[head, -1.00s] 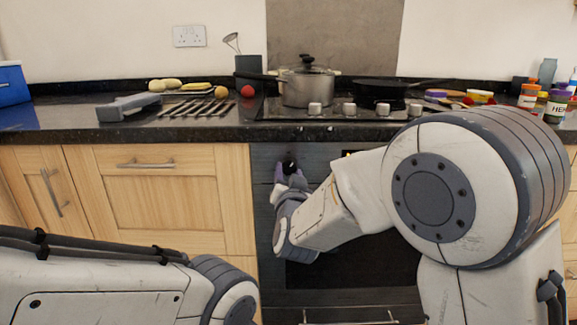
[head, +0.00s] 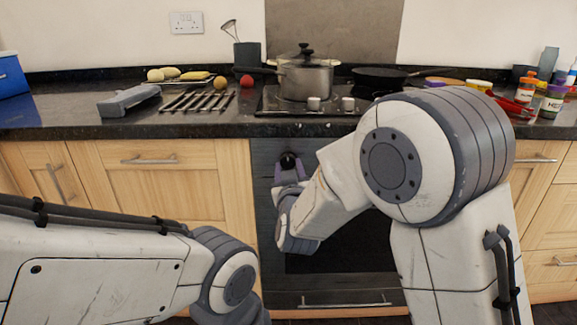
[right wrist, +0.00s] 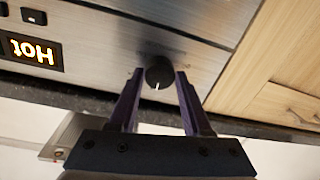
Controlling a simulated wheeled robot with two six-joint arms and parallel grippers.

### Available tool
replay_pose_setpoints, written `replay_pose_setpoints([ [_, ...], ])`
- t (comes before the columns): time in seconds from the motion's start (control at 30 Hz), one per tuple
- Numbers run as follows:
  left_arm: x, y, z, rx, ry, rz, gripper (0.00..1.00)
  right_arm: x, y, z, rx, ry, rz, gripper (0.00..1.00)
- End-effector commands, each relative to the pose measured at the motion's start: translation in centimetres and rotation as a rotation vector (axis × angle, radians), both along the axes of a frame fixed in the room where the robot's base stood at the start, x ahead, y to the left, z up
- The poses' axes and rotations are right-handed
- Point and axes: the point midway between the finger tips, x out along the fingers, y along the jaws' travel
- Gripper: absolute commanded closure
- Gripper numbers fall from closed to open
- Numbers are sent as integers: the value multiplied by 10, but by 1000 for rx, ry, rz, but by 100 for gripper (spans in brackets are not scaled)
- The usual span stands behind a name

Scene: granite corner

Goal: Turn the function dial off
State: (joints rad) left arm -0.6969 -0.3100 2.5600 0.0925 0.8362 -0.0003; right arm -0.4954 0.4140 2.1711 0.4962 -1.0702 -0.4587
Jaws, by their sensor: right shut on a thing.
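The function dial (head: 288,160) is a round black knob at the upper left of the oven front. It also shows in the right wrist view (right wrist: 158,72), with a white mark on its face pointing toward the bottom of that picture. My right gripper (head: 288,168) has its purple fingers on either side of the dial and is shut on it; the right wrist view shows both fingers flanking the knob (right wrist: 159,76). My left arm comes in at the lower left, but its gripper is out of the picture.
A lit display (right wrist: 34,52) reading "Hot" upside down is on the oven panel. The oven handle (head: 345,301) is low on the front. Above, the dark counter (head: 190,128) holds a pot (head: 304,80), a pan (head: 384,76) and a grey-handled item (head: 128,102). Wooden cabinets flank the oven.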

Motion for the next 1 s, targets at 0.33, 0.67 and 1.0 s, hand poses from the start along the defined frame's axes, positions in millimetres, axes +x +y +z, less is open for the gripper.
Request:
replay_pose_setpoints([
  [0.33,0,0,0,0,0,0,100,-1,0,-2,-11,4,2,100],
  [0.67,0,0,0,0,0,0,100,0,0,-1,-9,3,0,21],
  [1.0,0,0,4,0,0,0,100,-21,0,1,-8,2,3,21],
])
